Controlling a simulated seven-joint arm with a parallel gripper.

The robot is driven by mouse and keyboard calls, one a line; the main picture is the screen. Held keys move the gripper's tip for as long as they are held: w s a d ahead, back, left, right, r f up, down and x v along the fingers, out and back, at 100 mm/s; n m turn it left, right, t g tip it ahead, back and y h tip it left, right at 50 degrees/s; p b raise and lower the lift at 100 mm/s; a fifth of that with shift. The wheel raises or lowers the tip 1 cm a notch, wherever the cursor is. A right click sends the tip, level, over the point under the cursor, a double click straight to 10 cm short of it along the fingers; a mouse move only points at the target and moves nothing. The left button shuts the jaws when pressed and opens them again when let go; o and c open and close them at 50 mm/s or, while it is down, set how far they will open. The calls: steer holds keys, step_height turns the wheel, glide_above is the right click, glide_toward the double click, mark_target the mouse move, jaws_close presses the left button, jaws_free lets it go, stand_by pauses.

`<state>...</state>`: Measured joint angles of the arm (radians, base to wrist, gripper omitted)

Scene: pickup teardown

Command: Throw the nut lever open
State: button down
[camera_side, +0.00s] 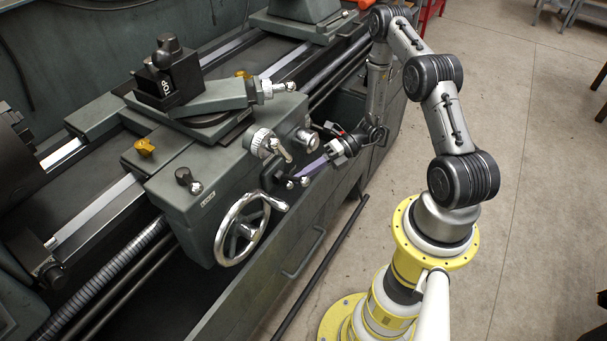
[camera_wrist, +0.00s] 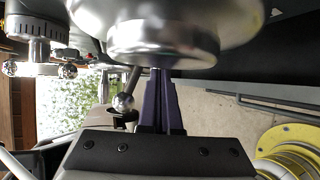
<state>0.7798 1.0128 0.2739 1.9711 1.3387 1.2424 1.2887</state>
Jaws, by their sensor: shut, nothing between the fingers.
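The lathe's apron carries a short dark lever with a small silver ball end (camera_side: 304,181), which I take to be the nut lever, right of the handwheel (camera_side: 240,228) in the side view. In the wrist view a rod with a silver ball (camera_wrist: 123,103) stands just left of the fingers. My gripper (camera_side: 301,172) has its purple fingers together and empty, its tips close to the lever. The fingers also show in the wrist view (camera_wrist: 160,78), their tips partly hidden by a large silver knob. I cannot tell whether they touch the lever.
The silver knob (camera_wrist: 165,38) crowds the top of the wrist view. The cross-slide dial and ball handle (camera_side: 268,144) are above left of my gripper. A drawer front with a handle (camera_side: 304,255) lies below; open floor (camera_side: 525,150) is to the right.

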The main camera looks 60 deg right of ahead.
steer(key=shift+a+h, duration=0.15)
steer(key=shift+h, duration=0.15)
steer(key=a+h, duration=0.1)
steer(key=a+n+h, duration=0.1)
steer(key=h, duration=0.1)
steer(key=shift+a+f+g, duration=0.15)
steer(key=shift+f+g, duration=0.15)
steer(key=shift+g, duration=0.1)
steer(key=shift+a+f+n, duration=0.2)
steer(key=shift+n, duration=0.1)
steer(key=shift+a+f, duration=1)
steer(key=shift+f, duration=0.15)
steer(key=shift+a+f, duration=0.1)
steer(key=shift+s, duration=0.1)
